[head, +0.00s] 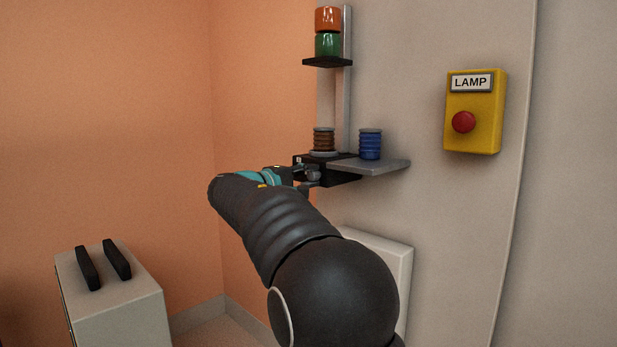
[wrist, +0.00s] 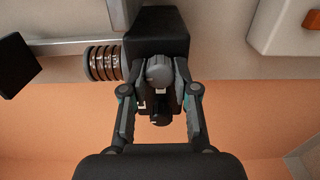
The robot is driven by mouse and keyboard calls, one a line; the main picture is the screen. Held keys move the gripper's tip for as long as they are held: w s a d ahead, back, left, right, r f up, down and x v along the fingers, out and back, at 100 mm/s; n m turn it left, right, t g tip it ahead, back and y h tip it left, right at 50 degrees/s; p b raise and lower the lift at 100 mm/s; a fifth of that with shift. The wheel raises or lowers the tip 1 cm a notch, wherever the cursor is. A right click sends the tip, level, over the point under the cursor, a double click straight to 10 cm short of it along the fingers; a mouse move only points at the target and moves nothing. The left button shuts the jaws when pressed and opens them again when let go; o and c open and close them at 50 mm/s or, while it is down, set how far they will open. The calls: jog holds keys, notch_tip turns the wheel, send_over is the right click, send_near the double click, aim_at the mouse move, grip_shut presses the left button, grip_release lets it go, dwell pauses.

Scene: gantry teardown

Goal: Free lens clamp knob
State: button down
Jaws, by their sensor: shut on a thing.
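The grey lens clamp knob (wrist: 158,73) sits on the front of a black clamp block (wrist: 157,28), with my gripper (wrist: 161,80) shut on it, one finger on each side. In the head view the block (head: 344,181) is on the wall-side post, and my gripper (head: 304,179) reaches it from the left, partly hidden by my arm. A brown ridged lens (head: 324,140) stands upright on the block; it also shows beside the block in the wrist view (wrist: 104,63). A smaller dark round part (wrist: 160,119) shows between my fingers; I cannot tell what it is.
A grey shelf (head: 382,167) beside the block holds a blue ridged cylinder (head: 370,144). Above, a black bracket (head: 328,62) carries green and orange cylinders. A yellow LAMP box (head: 484,110) with a red button is at right. A grey cabinet (head: 118,303) stands lower left.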

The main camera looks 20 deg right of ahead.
jog(key=c, duration=0.9)
grip_release()
jog(key=v, duration=1.2)
